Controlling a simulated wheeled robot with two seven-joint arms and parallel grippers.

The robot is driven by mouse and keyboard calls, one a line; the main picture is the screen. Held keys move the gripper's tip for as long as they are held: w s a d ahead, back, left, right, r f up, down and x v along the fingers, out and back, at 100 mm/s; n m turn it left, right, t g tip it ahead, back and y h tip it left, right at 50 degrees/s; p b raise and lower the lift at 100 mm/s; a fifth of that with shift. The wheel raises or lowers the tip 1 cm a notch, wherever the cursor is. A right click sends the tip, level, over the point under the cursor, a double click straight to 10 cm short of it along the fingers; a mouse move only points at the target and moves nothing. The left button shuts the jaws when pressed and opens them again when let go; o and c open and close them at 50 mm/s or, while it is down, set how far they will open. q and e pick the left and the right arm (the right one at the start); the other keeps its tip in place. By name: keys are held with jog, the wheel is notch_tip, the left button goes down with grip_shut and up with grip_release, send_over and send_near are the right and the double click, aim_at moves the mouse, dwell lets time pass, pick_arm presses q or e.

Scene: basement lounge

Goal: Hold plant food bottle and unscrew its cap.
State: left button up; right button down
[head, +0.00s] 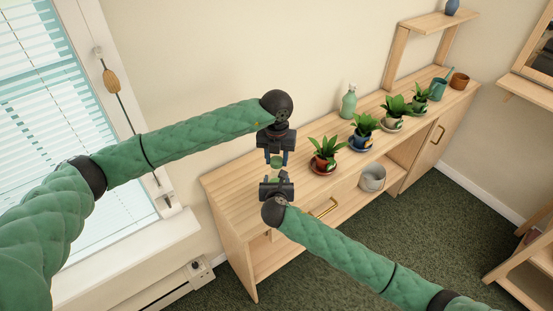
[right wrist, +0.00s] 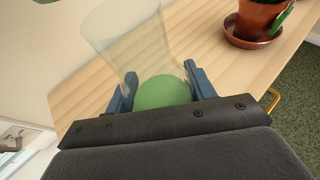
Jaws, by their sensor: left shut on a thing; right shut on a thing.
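The plant food bottle is small and mostly hidden between my two grippers in the head view, where a green part of it (head: 276,162) shows. In the right wrist view it has a clear, see-through body (right wrist: 128,38) and a rounded green part (right wrist: 162,92). I cannot tell for sure whether that green part is the cap. My left gripper (head: 276,157) points down the picture and is shut on the bottle. My right gripper (head: 277,180) faces it from below in the picture. Its blue fingers (right wrist: 160,88) stand either side of the green part and are shut on it.
A wooden cabinet (head: 237,190) lies beneath the grippers. Several potted plants (head: 325,152), a green spray bottle (head: 349,101) and a watering can (head: 438,88) stand along its top. A grey pot (head: 372,177) sits on its open shelf. A window (head: 50,100) is at left.

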aim_at(277, 160)
pick_arm(q)
jog(key=shift+r, duration=1.7)
pick_arm(e)
jog(key=shift+c, duration=2.2)
grip_release()
jog(key=shift+s, duration=0.1)
